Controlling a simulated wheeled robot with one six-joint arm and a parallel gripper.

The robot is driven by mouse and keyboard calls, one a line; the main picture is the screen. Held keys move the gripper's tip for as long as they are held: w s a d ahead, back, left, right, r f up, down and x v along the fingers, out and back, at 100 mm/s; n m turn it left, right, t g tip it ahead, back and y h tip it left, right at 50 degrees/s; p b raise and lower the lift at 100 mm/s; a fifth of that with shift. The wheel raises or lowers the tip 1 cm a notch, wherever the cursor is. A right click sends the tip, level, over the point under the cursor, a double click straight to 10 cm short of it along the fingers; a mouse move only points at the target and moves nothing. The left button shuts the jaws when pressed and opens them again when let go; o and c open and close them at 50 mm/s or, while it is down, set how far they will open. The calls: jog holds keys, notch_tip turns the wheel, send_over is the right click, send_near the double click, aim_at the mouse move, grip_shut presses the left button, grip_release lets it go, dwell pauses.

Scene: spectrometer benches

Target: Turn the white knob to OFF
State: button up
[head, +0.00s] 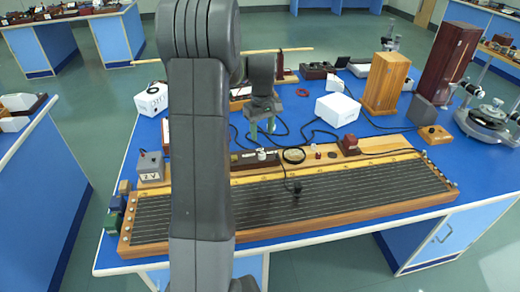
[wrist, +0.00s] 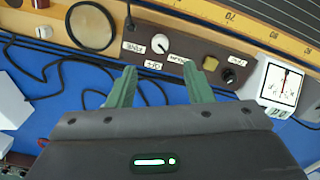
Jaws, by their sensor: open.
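The white knob (wrist: 160,43) sits on a dark brown panel (wrist: 195,52) in the wrist view, with small white labels around it. A mark shows on its face, but I cannot tell its exact setting; the labels are upside down and hard to read. In the head view the white knob (head: 262,154) is a small spot on the panel. My gripper (wrist: 160,72) is open and empty, its two green fingers apart, with the knob ahead of the gap and not between the fingers. My gripper also shows in the head view (head: 262,127), above the bench behind the panel.
A black knob (wrist: 229,75) and a white-faced meter (wrist: 281,84) stand to the right in the wrist view. A round lens ring (wrist: 91,26) is at left. Black cables cross the blue bench. A long wired wooden board (head: 330,199) lies in front of the panel.

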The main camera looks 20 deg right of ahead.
aim_at(262, 154)
notch_tip(262, 154, down, 9)
jog(key=shift+f+p, duration=0.1)
jog(key=shift+p, duration=0.3)
jog(key=c, duration=1)
